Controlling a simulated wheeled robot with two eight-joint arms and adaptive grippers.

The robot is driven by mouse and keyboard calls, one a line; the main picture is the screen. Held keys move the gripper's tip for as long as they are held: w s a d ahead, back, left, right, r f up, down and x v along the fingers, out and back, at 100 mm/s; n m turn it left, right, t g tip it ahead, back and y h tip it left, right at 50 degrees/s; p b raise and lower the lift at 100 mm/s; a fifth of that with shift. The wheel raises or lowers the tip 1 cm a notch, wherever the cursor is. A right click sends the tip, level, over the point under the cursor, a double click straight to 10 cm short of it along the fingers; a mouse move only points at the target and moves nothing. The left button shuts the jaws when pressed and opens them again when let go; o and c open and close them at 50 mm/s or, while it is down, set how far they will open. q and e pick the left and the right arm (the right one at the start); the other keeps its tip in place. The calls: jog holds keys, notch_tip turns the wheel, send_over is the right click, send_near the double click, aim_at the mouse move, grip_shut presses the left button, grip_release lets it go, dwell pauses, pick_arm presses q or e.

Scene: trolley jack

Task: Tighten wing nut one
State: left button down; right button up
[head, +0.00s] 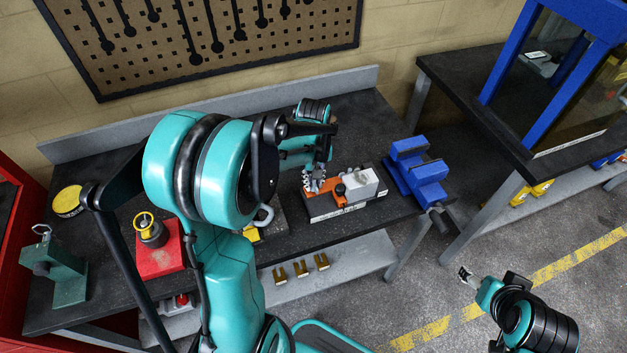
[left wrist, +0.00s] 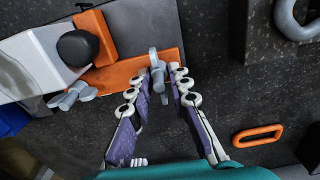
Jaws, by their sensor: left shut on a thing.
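A grey wing nut (left wrist: 156,72) stands at the edge of an orange plate (left wrist: 122,72) in the left wrist view. My left gripper (left wrist: 164,82) is shut on this wing nut, with its fingertips on either side of it. A second grey wing nut (left wrist: 73,96) sits farther left, clear of the fingers. No label tells which is number one. In the head view my left gripper (head: 313,184) is at the left end of the orange fixture (head: 328,187), and its arm hides part of the bench. My right gripper (head: 465,275) is away over the floor, too small to judge.
A black knob (left wrist: 77,48) and a white block (left wrist: 38,62) adjoin the orange plate. A blue vise (head: 415,170) stands to the right on the bench.

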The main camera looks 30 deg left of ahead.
aim_at(314, 185)
pick_arm(q)
jog(key=c, duration=1.4)
grip_release()
jog(key=shift+r, duration=0.15)
notch_tip(314, 185, up, 12)
jog(key=shift+d, duration=0.1)
jog(key=s+d+f+m+t+b, duration=0.1)
jog(key=s+d+f+m+t, duration=0.2)
jog(key=s+d+m+t, duration=0.4)
jog(key=s+d+m, duration=0.2)
jog(key=s+d, duration=0.1)
jog(key=s, duration=0.1)
jog(key=shift+d+m+b, duration=0.3)
jog(key=shift+m+b, duration=0.1)
